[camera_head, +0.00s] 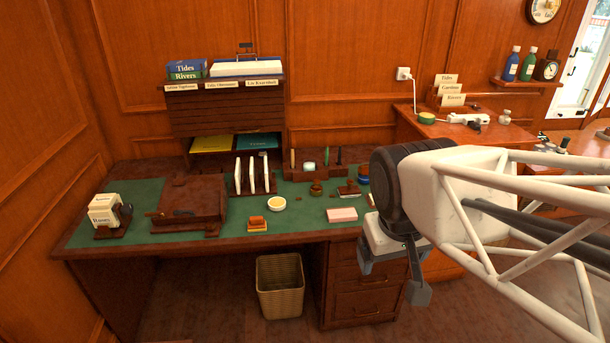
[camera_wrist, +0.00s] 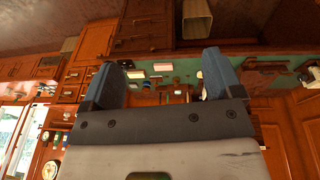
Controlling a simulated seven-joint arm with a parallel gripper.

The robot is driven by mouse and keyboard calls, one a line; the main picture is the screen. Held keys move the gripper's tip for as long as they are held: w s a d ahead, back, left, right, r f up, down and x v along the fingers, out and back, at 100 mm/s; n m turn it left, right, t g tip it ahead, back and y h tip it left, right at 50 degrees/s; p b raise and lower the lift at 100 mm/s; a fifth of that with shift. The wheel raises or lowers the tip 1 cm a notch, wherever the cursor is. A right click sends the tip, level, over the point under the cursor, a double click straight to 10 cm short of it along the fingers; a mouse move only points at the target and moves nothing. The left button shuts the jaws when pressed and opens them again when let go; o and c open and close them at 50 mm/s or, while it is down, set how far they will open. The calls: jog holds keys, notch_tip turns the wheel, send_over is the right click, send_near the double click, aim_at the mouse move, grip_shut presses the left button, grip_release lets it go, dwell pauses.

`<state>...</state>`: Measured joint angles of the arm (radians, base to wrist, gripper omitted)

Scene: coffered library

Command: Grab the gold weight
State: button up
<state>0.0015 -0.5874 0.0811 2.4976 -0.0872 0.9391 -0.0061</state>
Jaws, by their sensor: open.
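My gripper (camera_head: 392,277) hangs open and empty in front of the desk's right end, by the drawers. Its two blue-grey fingers also show spread apart in the wrist view (camera_wrist: 160,80), with nothing between them up close. I cannot surely pick out a gold weight in either view. Small brownish items lie on the green desk top, among them a round dark piece (camera_head: 316,188) and a tiny brown piece (camera_head: 298,199), too small to identify. My arm hides part of the desk's right end.
The desk's green top (camera_head: 300,218) holds a pink block (camera_head: 342,214), a round tin (camera_head: 276,204), a wooden stamp (camera_head: 257,224), a brown case (camera_head: 190,198) and upright white slabs (camera_head: 238,178). A wicker basket (camera_head: 280,287) stands below. A side cabinet (camera_head: 430,128) stands behind my arm.

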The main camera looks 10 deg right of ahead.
jog(key=w+d+f+n+h, duration=0.2)
jog(key=w+n+h, duration=0.15)
jog(key=w, duration=0.85)
jog(key=w+d+f+n+t+h, duration=0.15)
jog(key=w+n, duration=0.35)
jog(key=w, duration=0.7)
jog(key=w+d+f+n+g+h, duration=0.1)
jog(key=w+d+f+n+h, duration=0.2)
jog(key=w, duration=0.9)
jog(key=w+a+f+n+t+h, duration=0.1)
jog(key=w+a+f+n+t, duration=0.1)
jog(key=w+f+n, duration=0.45)
jog(key=w+a+f+n+t, duration=0.15)
jog(key=w+f, duration=0.25)
jog(key=w, duration=0.6)
jog(key=n+t+y, duration=0.1)
jog(key=n+t, duration=0.3)
jog(key=n, duration=0.4)
send_near(315, 188)
jog(key=x, duration=0.3)
jog(key=shift+w+d+r, duration=0.15)
jog(key=shift+d, duration=0.05)
jog(key=shift+x, duration=1.25)
jog(key=shift+d, duration=0.1)
jog(key=shift+x, duration=2.6)
